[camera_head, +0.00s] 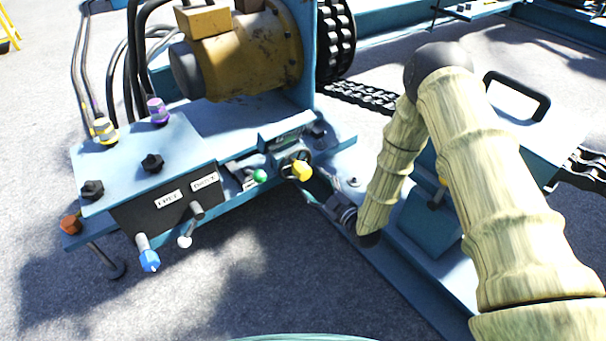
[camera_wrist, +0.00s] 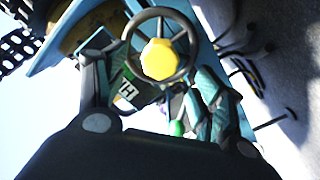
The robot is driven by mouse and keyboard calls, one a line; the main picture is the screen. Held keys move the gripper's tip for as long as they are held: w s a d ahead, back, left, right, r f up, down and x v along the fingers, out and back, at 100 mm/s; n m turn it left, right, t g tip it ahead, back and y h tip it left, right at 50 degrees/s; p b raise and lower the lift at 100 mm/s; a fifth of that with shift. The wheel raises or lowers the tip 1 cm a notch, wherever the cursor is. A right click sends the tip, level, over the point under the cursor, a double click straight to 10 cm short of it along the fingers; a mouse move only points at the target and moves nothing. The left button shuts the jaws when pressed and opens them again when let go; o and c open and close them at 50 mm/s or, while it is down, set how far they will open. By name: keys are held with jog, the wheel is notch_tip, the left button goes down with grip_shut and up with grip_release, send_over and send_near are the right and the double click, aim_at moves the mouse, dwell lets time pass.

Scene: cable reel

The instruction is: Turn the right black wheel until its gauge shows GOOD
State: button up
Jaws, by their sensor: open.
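A dark wheel (camera_wrist: 133,34) with a yellow hub (camera_wrist: 160,60) is in the upper middle of the wrist view. In the head view its yellow hub (camera_head: 302,170) shows on the machine's front, with part of the dark rim behind. My gripper (camera_wrist: 148,74) is open, its fingers spread on either side below the wheel, with nothing visible between them in its hold. In the head view my gripper (camera_head: 343,212) is low and right of the wheel. A small green panel with a white mark (camera_wrist: 128,91), perhaps a gauge, shows by the left finger; I cannot read it.
Left of the wheel is a green knob (camera_head: 260,176). A blue control box (camera_head: 118,160) carries black star knobs (camera_head: 152,163), with blue-tipped (camera_head: 148,258) and white-tipped levers below. A yellow motor (camera_head: 255,55) stands behind. Blue rails run beneath my arm.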

aim_at(307, 175)
jog(key=b+x, duration=0.2)
jog(key=x, duration=0.5)
jog(key=shift+w+a, duration=0.2)
jog(key=c, duration=1.5)
